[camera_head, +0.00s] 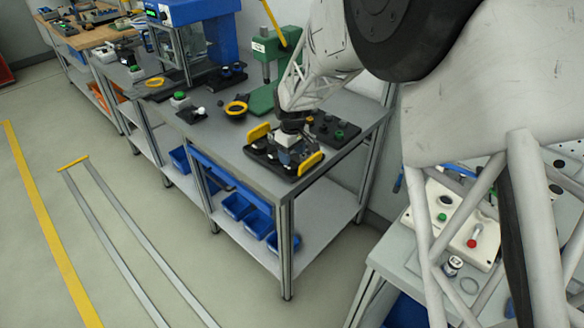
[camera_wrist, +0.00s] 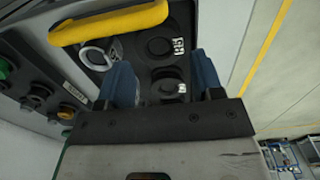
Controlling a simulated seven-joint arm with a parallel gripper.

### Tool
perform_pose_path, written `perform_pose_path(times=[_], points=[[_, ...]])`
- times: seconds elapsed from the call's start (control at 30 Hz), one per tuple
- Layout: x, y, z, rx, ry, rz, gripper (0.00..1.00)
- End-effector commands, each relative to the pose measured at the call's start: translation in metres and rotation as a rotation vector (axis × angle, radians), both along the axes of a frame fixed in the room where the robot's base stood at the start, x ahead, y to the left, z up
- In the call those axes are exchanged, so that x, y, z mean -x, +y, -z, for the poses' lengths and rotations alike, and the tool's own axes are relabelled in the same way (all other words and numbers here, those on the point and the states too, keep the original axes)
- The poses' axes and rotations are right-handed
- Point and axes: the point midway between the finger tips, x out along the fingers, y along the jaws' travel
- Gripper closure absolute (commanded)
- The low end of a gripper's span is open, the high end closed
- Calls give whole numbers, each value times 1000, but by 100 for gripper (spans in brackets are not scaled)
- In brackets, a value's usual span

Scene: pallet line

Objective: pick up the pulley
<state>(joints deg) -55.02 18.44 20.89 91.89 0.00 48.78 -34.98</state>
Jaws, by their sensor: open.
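My gripper (camera_wrist: 163,75) is open, with its two blue fingers apart over a black pallet (camera_wrist: 133,46). A dark round part (camera_wrist: 168,88) shows between the fingers, near the right one, and may be the pulley; my gripper hides part of it. I cannot tell whether the fingers touch it. A silver ring-shaped part (camera_wrist: 96,57) lies on the pallet left of the fingers. In the head view, my gripper (camera_head: 289,146) is low over the pallet on the grey bench and covers most of what it holds.
The pallet has raised yellow handles (camera_head: 310,163) at its ends. A second dark tray with a green knob (camera_head: 339,135) stands close by on the right. A green press (camera_head: 265,96) stands behind. The bench's front edge (camera_head: 240,170) is near.

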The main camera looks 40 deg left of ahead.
Motion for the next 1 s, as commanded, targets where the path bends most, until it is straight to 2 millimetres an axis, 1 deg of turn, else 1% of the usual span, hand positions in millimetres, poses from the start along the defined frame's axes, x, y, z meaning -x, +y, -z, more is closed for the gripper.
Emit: perform_pose_path(times=[0.17,0.27,0.5,0.63,0.77,1.0], points=[[0,0,3,0,0,0,40],[0,0,10,1,1,0,40],[-2,2,37,1,1,0,40],[-2,2,48,2,0,0,40],[-2,2,52,1,-1,0,40],[-2,2,52,0,-1,0,40]])
